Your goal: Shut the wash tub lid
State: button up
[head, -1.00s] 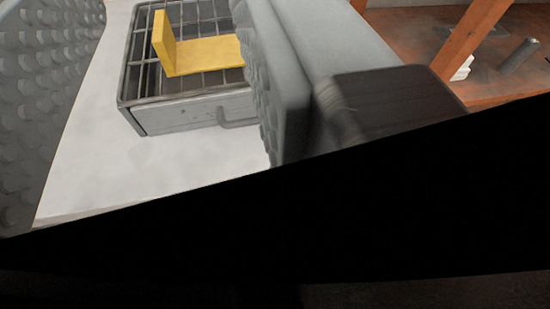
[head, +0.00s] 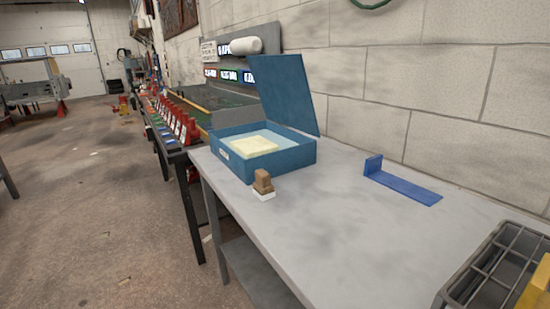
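The wash tub (head: 283,159) is a blue box on the grey bench top, near its far left end. Its blue lid (head: 284,92) stands open, raised nearly upright at the back right side and leaning slightly. A pale yellow block (head: 254,145) lies inside the tub on a light blue surface. My gripper is not in view now, so its state and its distance from the lid do not show.
A small brown block on a white base (head: 263,185) stands on the bench (head: 300,230) in front of the tub. A blue L-shaped bracket (head: 405,186) lies to the right. A grey wire rack (head: 490,270) fills the lower right corner. A block wall (head: 440,80) runs behind.

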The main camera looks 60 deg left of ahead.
aim_at(281, 81)
jog(key=u, duration=1.65)
jog(key=i+j+z, duration=0.2)
jog(key=i, duration=0.35)
jog(key=l, duration=0.1)
